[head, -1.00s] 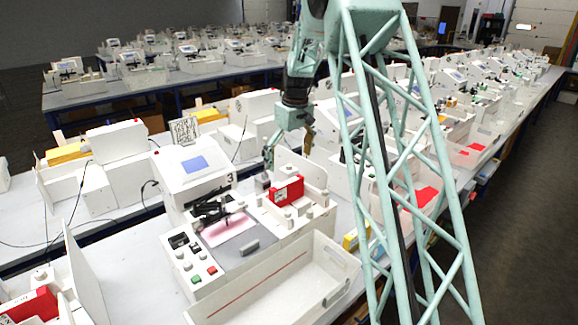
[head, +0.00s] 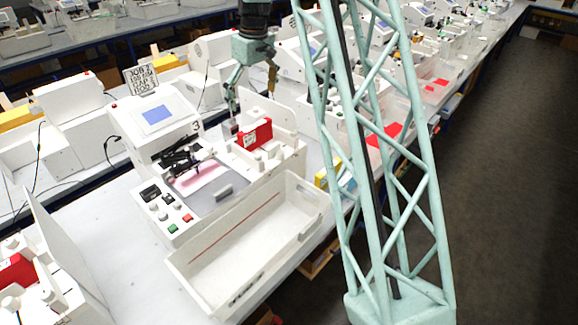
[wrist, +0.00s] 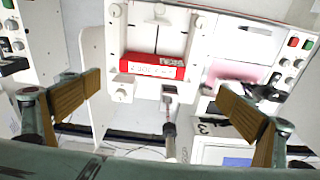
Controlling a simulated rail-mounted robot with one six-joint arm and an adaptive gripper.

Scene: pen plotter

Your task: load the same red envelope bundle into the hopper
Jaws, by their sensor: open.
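A red envelope bundle (head: 255,134) with a white printed edge stands in the white-walled hopper (head: 283,117) of the machine marked 3. In the wrist view the bundle (wrist: 152,72) lies across one end of the hopper (wrist: 198,28), beside its low white posts. My gripper (head: 252,100) is above and behind the bundle in the head view. In the wrist view my gripper (wrist: 160,105) is open, its two wooden-looking finger pads wide apart, with nothing between them in its grip. The bundle appears apart from both fingers.
A long white tray (head: 310,194) stands in front of the machine. A small grey block on a rod (wrist: 169,95) is beside the bundle. The plotter's black carriage (head: 180,160) is over a pink-lit sheet (head: 203,176). Another red bundle (head: 17,270) is at the left.

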